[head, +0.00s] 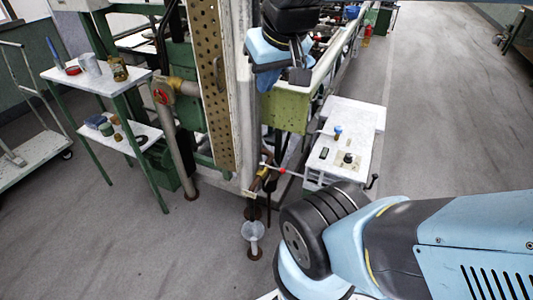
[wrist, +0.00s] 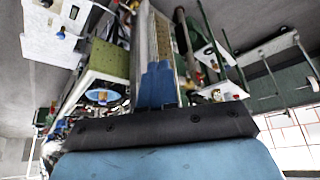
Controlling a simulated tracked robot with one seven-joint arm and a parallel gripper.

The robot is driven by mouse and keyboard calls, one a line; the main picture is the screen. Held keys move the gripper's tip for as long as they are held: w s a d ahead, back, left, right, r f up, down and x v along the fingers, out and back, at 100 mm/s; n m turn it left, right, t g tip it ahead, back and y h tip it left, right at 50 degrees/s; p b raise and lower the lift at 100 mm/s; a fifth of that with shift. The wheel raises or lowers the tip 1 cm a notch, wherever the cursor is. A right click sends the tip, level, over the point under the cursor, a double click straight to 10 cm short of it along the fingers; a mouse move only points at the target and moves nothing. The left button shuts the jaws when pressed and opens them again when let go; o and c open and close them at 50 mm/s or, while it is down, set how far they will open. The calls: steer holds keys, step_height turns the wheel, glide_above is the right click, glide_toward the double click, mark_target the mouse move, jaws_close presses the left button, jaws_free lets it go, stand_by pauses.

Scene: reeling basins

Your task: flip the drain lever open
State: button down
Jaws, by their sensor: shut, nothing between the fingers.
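A thin lever with a red tip (head: 282,171) sticks out to the right from a small brass valve (head: 262,173), low at the foot of the pale machine post. It looks like the drain lever. A clear cup or funnel (head: 253,230) is below the valve, near the floor. My gripper (head: 299,75) is high above the lever, in front of the green basin end, and apart from the valve. Its blue fingers (wrist: 157,84) are together and empty in the wrist view. I cannot make out the lever in the wrist view.
A white control box (head: 345,145) with knobs and a crank stands right of the valve. A small table (head: 118,82) with cans is at the left. A pipe with a red handwheel (head: 160,96) stands beside the perforated post. The floor at right is clear.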

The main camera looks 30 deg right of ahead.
steer(key=w+d+f+m+g, duration=0.1)
steer(key=w+d+f+m, duration=0.2)
steer(key=w+f, duration=0.65)
steer(key=w+d+f+m, duration=0.25)
steer(key=w+f, duration=0.45)
steer(key=w, duration=0.5)
steer(key=w+d+f+m+g+h, duration=0.1)
steer(key=d+f, duration=0.5)
steer(key=f, duration=0.6)
steer(key=w+d+f+m+g+h, duration=0.1)
steer(key=d+f+m, duration=0.3)
steer(key=f, duration=0.9)
steer(key=w+d+h, duration=0.1)
steer(key=d, duration=0.1)
steer(key=shift+w+d, duration=0.3)
